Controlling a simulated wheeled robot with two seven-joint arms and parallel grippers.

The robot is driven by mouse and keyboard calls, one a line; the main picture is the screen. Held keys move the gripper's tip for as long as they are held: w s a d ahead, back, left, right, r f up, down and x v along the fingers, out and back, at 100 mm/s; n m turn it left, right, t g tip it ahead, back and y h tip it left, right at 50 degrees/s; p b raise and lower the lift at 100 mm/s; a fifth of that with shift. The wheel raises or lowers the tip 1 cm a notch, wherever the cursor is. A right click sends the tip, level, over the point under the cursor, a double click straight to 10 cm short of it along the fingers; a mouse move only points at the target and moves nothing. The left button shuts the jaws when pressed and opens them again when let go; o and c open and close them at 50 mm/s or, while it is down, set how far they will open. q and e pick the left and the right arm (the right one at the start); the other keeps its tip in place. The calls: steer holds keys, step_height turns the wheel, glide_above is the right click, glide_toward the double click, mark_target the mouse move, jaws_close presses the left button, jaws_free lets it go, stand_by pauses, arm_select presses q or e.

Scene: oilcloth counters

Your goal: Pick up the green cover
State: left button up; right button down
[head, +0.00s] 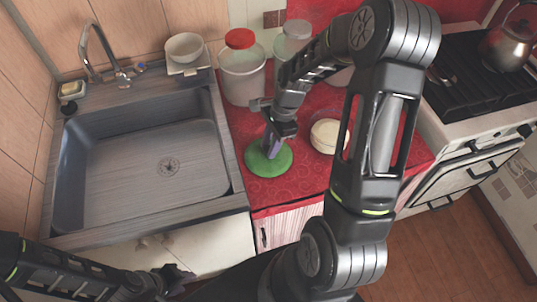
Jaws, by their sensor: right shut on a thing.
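The green cover (258,164) is a round green disc at the front left of the red counter, beside the sink. My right gripper (271,148) comes down over it from above and is shut on it. The gripper hides part of the cover's middle. I cannot tell whether the cover is lifted or touches the counter. My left gripper (178,278) is low at the bottom of the view, in front of the cabinet below the sink. It is small and dark, and its finger opening is unclear.
A red-lidded jar (242,78) and a grey-lidded jar (291,42) stand behind the cover. A bowl (326,136) is close on its right. The sink (135,170) is to the left, the stove (480,85) to the right. My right arm hides part of the counter.

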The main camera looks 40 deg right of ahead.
stand_by(0.4)
step_height(320, 180, up, 10)
steer(key=b, duration=0.1)
stand_by(0.4)
stand_by(0.5)
